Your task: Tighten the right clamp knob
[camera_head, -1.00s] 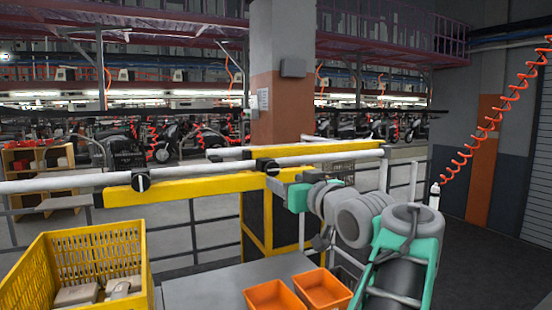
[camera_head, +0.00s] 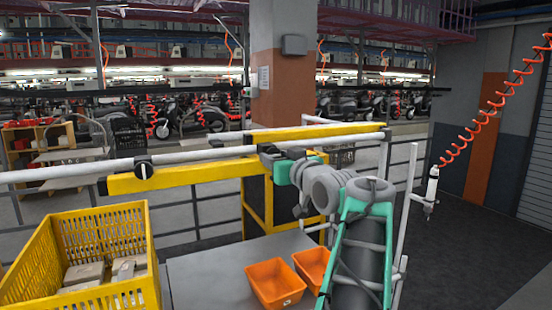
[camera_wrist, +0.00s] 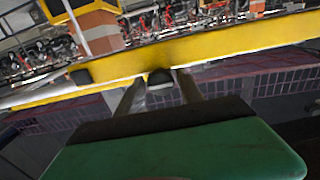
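The right clamp knob (camera_wrist: 160,79) is a dark, rounded knob on the yellow beam (camera_wrist: 215,45). In the wrist view it sits between the two fingertips of my gripper (camera_wrist: 158,84). The fingers look apart, one on each side of the knob, with narrow gaps; contact cannot be made out. In the head view my gripper (camera_head: 270,153) is at the clamp on the yellow beam (camera_head: 185,176) and covers most of the right knob. The left clamp knob (camera_head: 144,171), black with a pale stripe, is in plain view farther left on the beam.
A white pipe (camera_head: 60,174) runs along the beam. Below stand a yellow crate (camera_head: 100,222) with parts, a grey table (camera_head: 205,268), and two orange bins (camera_head: 275,284) (camera_head: 312,266). A red coiled hose (camera_head: 495,110) hangs at right with a tool (camera_head: 431,187).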

